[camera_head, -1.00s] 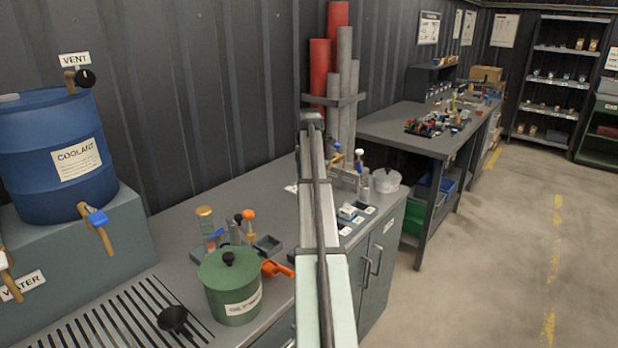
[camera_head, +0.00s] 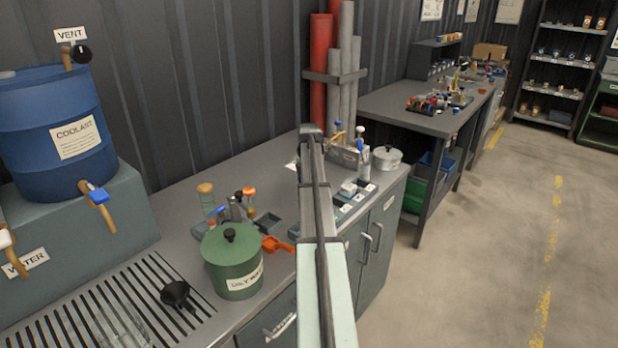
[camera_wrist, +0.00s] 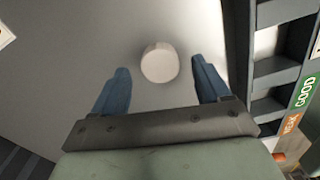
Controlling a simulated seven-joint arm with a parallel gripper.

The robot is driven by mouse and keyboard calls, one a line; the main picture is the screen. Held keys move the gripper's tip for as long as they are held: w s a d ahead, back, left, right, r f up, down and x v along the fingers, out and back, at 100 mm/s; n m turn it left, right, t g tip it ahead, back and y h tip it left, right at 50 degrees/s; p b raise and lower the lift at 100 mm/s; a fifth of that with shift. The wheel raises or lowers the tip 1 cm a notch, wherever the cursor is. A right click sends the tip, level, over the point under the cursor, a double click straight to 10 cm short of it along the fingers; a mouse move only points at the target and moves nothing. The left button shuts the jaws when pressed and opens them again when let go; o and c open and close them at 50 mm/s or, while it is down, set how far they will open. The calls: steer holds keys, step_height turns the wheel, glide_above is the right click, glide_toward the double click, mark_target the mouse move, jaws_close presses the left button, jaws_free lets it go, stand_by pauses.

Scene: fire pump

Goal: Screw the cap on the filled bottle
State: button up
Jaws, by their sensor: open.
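In the wrist view a pale round cap-like disc (camera_wrist: 159,63) rests on the grey bench top, between the fingertips of my gripper (camera_wrist: 160,70). The blue fingers are spread wide, with a gap on each side of the disc, and hold nothing. In the head view my arm reaches away over the bench and my gripper cannot be made out; the disc is not visible there either. A clear, glassy object (camera_head: 122,328), perhaps the bottle, is on the slotted grate at the lower left. Its fill and mouth cannot be made out.
A green lidded oily waste can (camera_head: 232,262) and a black funnel-like item (camera_head: 177,294) stand near the grate. The blue coolant drum (camera_head: 55,130) is at left. In the wrist view a dark tray (camera_wrist: 272,70) with GOOD and WEAK labels lies right of my gripper.

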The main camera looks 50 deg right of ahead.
steer(key=shift+f, duration=0.55)
steer(key=c, duration=1.1)
steer(key=o, duration=0.4)
steer(key=c, duration=0.3)
steer(key=shift+c, duration=0.2)
steer(key=shift+r, duration=0.2)
